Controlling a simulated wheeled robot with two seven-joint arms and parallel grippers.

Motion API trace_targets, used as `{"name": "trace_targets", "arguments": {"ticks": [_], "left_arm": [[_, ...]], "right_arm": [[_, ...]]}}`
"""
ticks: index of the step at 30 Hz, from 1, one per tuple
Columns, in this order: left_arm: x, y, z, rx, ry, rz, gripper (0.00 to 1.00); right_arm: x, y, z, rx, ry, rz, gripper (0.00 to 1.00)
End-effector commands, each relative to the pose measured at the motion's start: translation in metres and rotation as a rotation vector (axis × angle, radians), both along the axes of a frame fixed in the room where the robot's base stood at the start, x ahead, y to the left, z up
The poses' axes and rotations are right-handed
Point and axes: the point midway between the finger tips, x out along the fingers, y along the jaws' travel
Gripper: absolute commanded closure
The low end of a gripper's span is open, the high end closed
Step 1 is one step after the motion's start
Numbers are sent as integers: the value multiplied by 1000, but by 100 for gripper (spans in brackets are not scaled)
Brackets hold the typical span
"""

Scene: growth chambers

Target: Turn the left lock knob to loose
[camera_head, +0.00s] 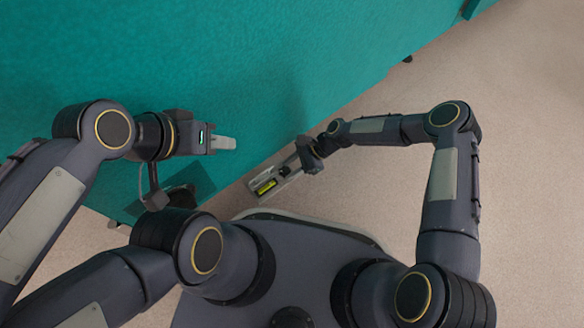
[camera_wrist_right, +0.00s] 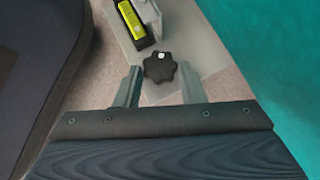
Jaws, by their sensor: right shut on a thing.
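The lock knob (camera_wrist_right: 159,70) is black and lobed, with a small white mark near its far edge in the right wrist view. My right gripper (camera_wrist_right: 158,87) has one finger on each side of the knob and is shut on it. In the head view my right gripper (camera_head: 291,168) reaches down to a light grey bracket (camera_head: 283,183), and the knob is too small or hidden to make out there. My left gripper (camera_head: 224,142) hangs over the teal surface, away from the knob, seen from the side, so its opening does not show.
A yellow part in a black housing (camera_wrist_right: 132,20) sits on the bracket just beyond the knob; it also shows in the head view (camera_head: 266,186). The large teal surface (camera_head: 200,50) lies close by. Pale floor (camera_head: 500,150) is clear on the right.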

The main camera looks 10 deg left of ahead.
Motion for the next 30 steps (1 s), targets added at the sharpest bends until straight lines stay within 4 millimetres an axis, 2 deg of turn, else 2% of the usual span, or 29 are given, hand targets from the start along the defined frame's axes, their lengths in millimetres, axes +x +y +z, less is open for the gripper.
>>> {"name": "trace_targets", "arguments": {"ticks": [13,30], "left_arm": [[0,0,0,0,0,0,64],[0,0,0,0,0,0,64]], "right_arm": [[6,4,0,-2,-5,264,87],[7,4,-1,-2,-4,317,87]]}}
